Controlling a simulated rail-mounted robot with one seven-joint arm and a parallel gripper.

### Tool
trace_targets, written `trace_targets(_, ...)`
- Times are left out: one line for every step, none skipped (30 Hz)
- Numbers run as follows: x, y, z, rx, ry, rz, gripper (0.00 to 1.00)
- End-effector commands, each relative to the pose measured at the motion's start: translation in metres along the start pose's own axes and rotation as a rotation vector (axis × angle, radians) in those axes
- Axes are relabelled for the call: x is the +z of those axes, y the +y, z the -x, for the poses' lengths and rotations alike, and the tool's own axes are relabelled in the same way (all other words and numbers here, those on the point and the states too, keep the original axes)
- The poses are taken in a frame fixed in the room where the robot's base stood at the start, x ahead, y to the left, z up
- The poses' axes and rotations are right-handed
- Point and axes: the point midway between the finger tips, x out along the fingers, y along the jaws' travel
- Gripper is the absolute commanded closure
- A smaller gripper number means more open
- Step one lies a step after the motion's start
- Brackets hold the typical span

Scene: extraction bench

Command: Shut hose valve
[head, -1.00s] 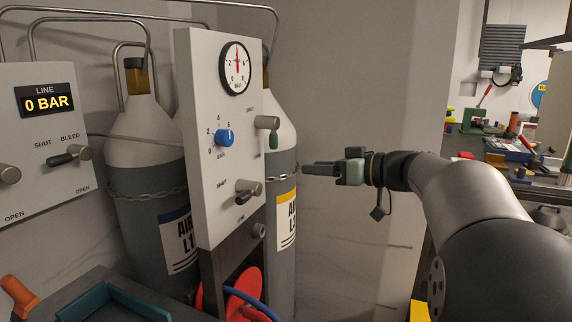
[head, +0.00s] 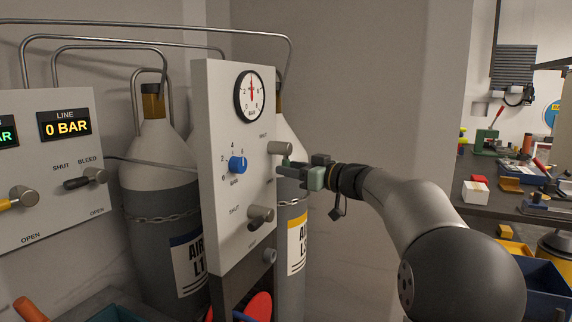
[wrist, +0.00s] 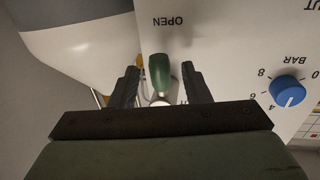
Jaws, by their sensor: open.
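A white panel (head: 208,140) carries a valve (head: 280,148) at its upper right with a green handle, partly hidden behind my gripper in the head view. In the wrist view the green handle (wrist: 160,72) points toward the OPEN label. My gripper (head: 284,169) is open at the panel's right side. In the wrist view its fingers (wrist: 160,88) stand on either side of the green handle, with gaps visible on both sides. A second valve (head: 261,216) with a dark lever sits lower on the panel. I cannot read which valve is the hose valve.
A blue knob (head: 238,164) and a round gauge (head: 254,95) are on the panel. Chained gas cylinders (head: 160,215) stand behind it. Another panel (head: 50,215) with a LINE display reading 0 BAR is at left. A cluttered bench (head: 505,200) is at right.

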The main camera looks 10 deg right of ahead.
Motion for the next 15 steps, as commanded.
trace_targets(-0.001, 0.000, -0.008, -0.002, -0.001, -0.001, 0.57)
trace_targets(-0.001, 0.000, -0.011, -0.002, 0.000, -0.001, 0.57)
trace_targets(-0.001, 0.000, -0.015, -0.002, 0.000, 0.000, 0.57)
trace_targets(-0.001, 0.000, -0.017, -0.001, 0.000, 0.000, 0.57)
trace_targets(-0.001, 0.000, -0.019, -0.001, 0.000, -0.001, 0.57)
trace_targets(0.000, 0.000, -0.021, 0.000, 0.000, -0.001, 0.57)
trace_targets(0.000, 0.000, -0.022, 0.000, -0.001, -0.001, 0.57)
trace_targets(0.000, 0.000, -0.022, 0.000, -0.001, -0.001, 0.57)
trace_targets(0.000, 0.000, -0.023, 0.000, -0.001, -0.001, 0.57)
trace_targets(0.001, 0.000, -0.023, 0.001, -0.001, -0.001, 0.57)
trace_targets(0.001, 0.000, -0.024, 0.000, -0.001, -0.001, 0.57)
trace_targets(0.001, 0.000, -0.023, 0.001, -0.001, -0.001, 0.57)
trace_targets(0.001, 0.000, -0.023, 0.001, -0.001, -0.001, 0.57)
trace_targets(0.001, 0.000, -0.023, 0.001, -0.001, 0.000, 0.57)
trace_targets(0.001, 0.000, -0.023, 0.001, -0.001, 0.000, 0.57)
